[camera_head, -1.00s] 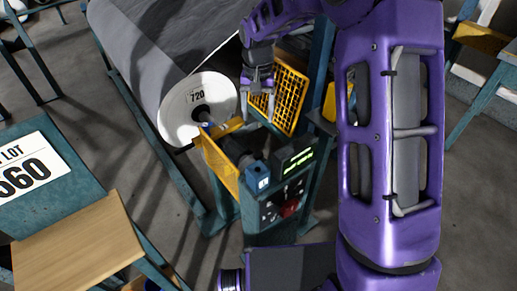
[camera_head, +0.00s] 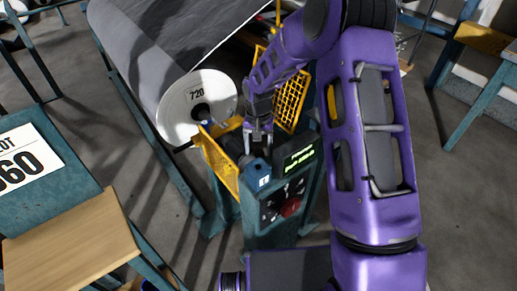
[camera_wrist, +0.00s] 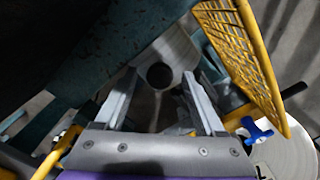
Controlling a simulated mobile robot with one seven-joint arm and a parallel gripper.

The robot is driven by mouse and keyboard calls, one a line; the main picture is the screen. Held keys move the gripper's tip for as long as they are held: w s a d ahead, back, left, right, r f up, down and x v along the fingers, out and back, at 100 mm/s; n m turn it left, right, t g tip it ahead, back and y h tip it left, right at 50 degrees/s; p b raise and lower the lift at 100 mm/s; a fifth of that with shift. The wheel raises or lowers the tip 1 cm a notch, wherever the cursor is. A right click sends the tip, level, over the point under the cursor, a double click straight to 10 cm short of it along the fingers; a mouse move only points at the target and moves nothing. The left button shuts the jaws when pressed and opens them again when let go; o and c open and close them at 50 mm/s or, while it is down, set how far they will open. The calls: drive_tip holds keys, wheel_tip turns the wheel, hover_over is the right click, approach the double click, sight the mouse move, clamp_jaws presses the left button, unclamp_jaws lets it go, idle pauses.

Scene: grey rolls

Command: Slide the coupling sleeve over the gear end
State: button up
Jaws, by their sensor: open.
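My gripper (camera_head: 258,138) points down into the drive stand between the yellow guards. In the wrist view its two fingers (camera_wrist: 159,78) are apart. A light grey rounded part (camera_wrist: 176,48) with a dark round face lies between and just beyond the fingertips; it may be the coupling sleeve or the gear end, I cannot tell which. No contact with it is visible. In the head view my gripper hides most of this spot. The grey roll (camera_head: 150,70) has a white end disc (camera_head: 178,118) marked 720, with a dark core end (camera_head: 200,112) facing the stand.
A yellow mesh guard (camera_head: 291,98) stands close behind my gripper and close right in the wrist view (camera_wrist: 245,55). A yellow plate (camera_head: 217,160) stands at the left. A blue housing (camera_head: 255,176) and control panel (camera_head: 286,200) are in front. A blue handle (camera_wrist: 256,131) is low right.

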clamp_jaws()
idle(0.3)
idle(1.1)
